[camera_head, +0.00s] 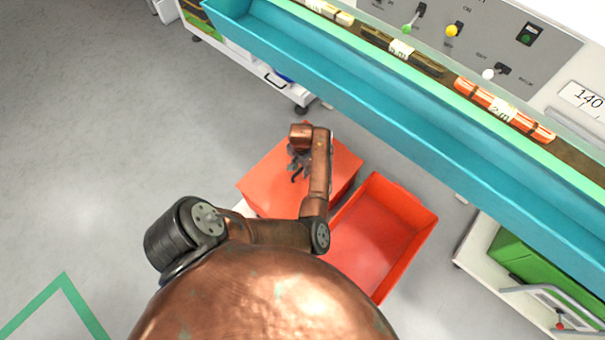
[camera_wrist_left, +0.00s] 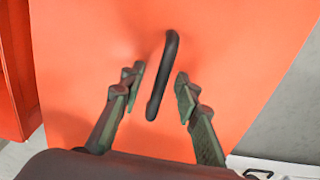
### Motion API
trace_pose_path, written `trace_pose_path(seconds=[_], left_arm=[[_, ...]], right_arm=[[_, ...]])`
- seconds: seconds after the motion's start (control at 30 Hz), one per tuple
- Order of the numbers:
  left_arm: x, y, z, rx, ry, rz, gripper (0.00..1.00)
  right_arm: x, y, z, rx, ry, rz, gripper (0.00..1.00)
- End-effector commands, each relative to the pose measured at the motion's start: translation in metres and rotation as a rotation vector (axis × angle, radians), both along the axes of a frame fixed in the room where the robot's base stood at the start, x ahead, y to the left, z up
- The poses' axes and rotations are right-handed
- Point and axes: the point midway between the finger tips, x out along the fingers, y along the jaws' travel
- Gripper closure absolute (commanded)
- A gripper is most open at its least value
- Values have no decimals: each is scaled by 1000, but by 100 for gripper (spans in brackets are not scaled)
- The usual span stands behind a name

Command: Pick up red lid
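The red lid (camera_head: 262,188) is a flat orange-red panel below the blue trough, left of an open red box. A dark curved handle (camera_wrist_left: 163,75) stands on the lid in the left wrist view, where the lid (camera_wrist_left: 235,45) fills most of the picture. My left gripper (camera_head: 297,165) is over the lid in the head view. In the wrist view its two fingers (camera_wrist_left: 160,90) are apart, one on each side of the handle, with gaps visible on both sides. My right gripper is not in view.
The open red box (camera_head: 375,240) stands right of the lid and looks empty. A long blue trough (camera_head: 330,85) and a control panel (camera_head: 470,35) run along the upper right. A white cart with a green bin (camera_head: 545,270) is at the lower right. Grey floor at left is clear.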

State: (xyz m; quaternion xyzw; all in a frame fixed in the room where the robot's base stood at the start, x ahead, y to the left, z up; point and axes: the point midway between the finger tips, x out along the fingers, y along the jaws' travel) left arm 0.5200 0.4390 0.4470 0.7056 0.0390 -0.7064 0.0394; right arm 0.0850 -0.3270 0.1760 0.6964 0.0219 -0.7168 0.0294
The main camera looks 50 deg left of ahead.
Motion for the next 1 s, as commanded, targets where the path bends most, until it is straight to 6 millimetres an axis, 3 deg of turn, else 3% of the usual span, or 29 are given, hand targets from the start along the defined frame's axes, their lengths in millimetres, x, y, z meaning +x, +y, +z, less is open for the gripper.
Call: trace_pose_path(seconds=[0.27,0.7,1.0], left_arm=[[0,0,-1,0,-1,0,70],[0,0,-1,0,-1,0,100],[0,0,-1,0,-1,0,100]], right_arm=[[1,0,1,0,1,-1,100],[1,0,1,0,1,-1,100],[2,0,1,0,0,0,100]])
